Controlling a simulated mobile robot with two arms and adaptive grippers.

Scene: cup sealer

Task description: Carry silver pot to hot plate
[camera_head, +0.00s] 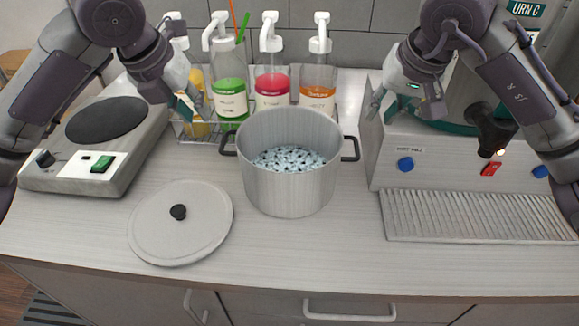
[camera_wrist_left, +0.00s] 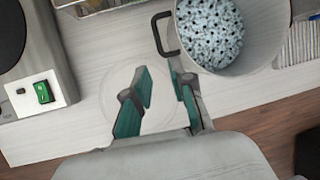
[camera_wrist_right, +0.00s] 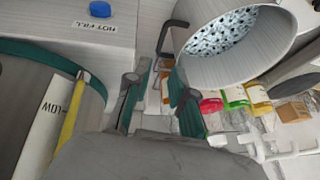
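The silver pot (camera_head: 290,190) stands upright on the counter in the middle, uncovered, with small dark-and-white pieces inside and a black handle on each side. The hot plate (camera_head: 105,120) is at the left, its black disc bare. My left gripper (camera_head: 192,106) is open and empty, above and left of the pot. In the left wrist view the gap between its fingers (camera_wrist_left: 162,78) is short of the pot's left handle (camera_wrist_left: 164,35). My right gripper (camera_head: 376,106) is open and empty, above and right of the pot. In the right wrist view its fingers (camera_wrist_right: 160,72) are near the right handle (camera_wrist_right: 170,40).
A round lid (camera_head: 205,235) with a black knob lies on the counter left of the pot, in front of the hot plate. Several pump bottles (camera_head: 272,90) stand in a rack behind the pot. A machine with a ribbed tray (camera_head: 480,218) stands at the right.

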